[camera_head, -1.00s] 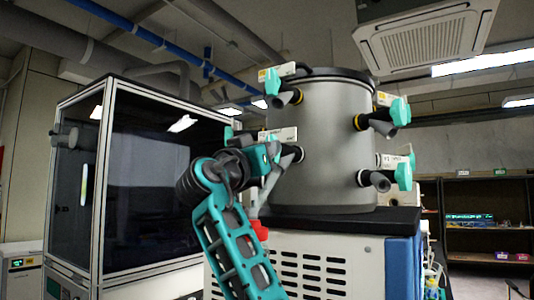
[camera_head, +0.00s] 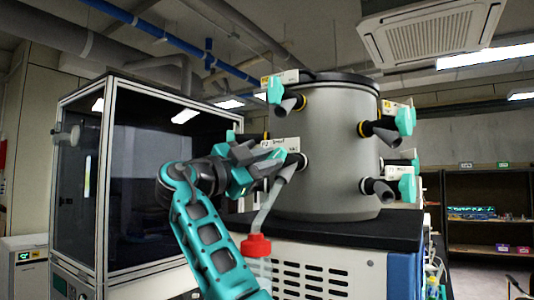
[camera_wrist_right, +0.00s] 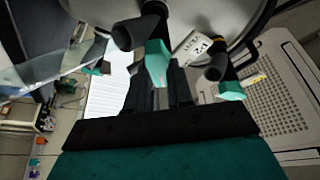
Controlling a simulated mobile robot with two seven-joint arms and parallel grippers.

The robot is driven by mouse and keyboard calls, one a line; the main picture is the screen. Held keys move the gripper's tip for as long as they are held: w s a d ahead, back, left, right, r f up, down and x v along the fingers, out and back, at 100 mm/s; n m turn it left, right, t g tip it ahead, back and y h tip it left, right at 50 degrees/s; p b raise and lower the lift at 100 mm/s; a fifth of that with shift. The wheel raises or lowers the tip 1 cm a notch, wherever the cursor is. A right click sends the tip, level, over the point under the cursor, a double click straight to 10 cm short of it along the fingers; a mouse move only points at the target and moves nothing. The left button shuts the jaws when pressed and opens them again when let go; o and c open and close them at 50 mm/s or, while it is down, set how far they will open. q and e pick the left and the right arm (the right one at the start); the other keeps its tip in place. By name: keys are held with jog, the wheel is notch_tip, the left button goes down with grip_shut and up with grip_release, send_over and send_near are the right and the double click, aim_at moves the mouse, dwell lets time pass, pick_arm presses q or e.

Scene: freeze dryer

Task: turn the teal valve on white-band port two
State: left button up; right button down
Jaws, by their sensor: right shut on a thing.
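The grey drum (camera_head: 327,160) carries several black ports with teal valves. The port with the white label marked P2 (camera_head: 272,142) is on its left side, and a clear tube (camera_head: 266,212) with a red cap (camera_head: 256,246) hangs from it. My right gripper (camera_head: 266,163) is at this port, shut on its teal valve (camera_head: 291,146), and partly hides it. In the right wrist view the teal valve (camera_wrist_right: 157,64) sits at the tips of my dark fingers, beside a black port (camera_wrist_right: 139,31). My left gripper is not in view.
Another port with a teal valve (camera_head: 275,91) is just above. More valves (camera_head: 405,121) are on the drum's right side. A glass-fronted cabinet (camera_head: 130,185) stands to the left. The drum rests on a black-topped white machine (camera_head: 315,262).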

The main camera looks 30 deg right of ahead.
jog(key=shift+m+g+y, duration=0.3)
jog(key=shift+m+g, duration=0.2)
jog(key=shift+m, duration=0.8)
jog(key=shift+p, duration=0.3)
jog(key=c, duration=1)
grip_release()
jog(key=shift+a, duration=0.15)
jog(key=v, duration=1.2)
jog(key=shift+a+b, duration=0.35)
jog(key=shift+b, duration=0.05)
jog(key=shift+f, duration=0.1)
